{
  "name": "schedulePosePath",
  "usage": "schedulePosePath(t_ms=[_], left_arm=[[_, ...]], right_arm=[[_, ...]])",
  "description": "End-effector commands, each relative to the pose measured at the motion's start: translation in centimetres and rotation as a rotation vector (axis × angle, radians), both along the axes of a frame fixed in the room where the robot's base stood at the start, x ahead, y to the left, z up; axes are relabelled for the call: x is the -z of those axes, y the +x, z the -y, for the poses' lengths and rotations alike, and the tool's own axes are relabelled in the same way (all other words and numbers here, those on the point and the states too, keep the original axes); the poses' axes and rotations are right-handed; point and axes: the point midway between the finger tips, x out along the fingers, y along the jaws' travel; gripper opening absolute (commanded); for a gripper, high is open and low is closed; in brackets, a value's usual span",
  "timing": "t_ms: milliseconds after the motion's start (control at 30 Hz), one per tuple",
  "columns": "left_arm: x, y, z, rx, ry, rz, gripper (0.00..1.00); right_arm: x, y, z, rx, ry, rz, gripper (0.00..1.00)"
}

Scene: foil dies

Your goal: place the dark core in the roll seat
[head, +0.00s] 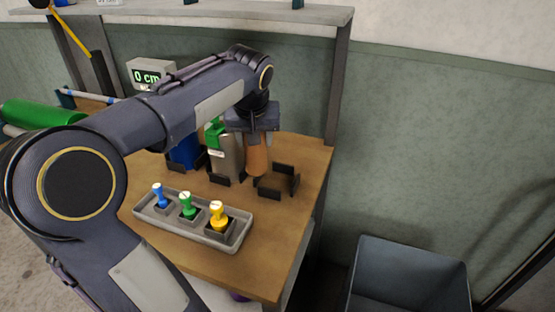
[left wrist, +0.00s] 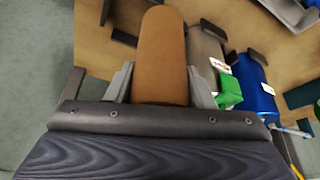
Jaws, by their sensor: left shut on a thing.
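My left gripper (head: 256,138) is shut on a brown cylindrical core (head: 257,162) and holds it upright. In the left wrist view the core (left wrist: 162,50) stands between the two grey fingers (left wrist: 160,85). An empty roll seat of dark brackets (head: 278,184) is on the wooden table, just right of and nearer than the core. The core's lower end is close to the seat, beside it rather than between its brackets; I cannot tell whether it touches the table. My right gripper is not in view.
A grey roll (head: 229,160) with a green clip and a blue roll (head: 184,152) stand left of the core. A grey tray (head: 177,226) with blue, green and yellow handled dies is in front. A display (head: 150,75) reads 0 cm. A bin (head: 410,270) is on the floor at right.

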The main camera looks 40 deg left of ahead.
Motion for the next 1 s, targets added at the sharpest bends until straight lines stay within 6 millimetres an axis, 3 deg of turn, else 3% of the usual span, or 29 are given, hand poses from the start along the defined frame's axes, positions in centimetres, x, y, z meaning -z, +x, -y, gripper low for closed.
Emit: schedulePosePath(t_ms=[100,333,567,800,1000], left_arm=[[1.5,3.1,0.3,0.004,-0.004,-0.004,0.25],[5.3,5.9,0.5,0.001,-0.002,-0.002,0.25],[6.5,7.0,0.5,0.0,-0.001,-0.001,0.25],[9.8,7.4,0.5,-0.002,0.0,-0.002,0.25],[10.0,7.5,0.5,-0.001,0.0,0.002,0.25]], right_arm=[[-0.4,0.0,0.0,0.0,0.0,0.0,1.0],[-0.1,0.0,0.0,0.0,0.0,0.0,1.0],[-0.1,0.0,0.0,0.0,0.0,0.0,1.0],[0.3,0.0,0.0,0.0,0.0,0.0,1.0],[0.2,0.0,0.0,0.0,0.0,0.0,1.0]])
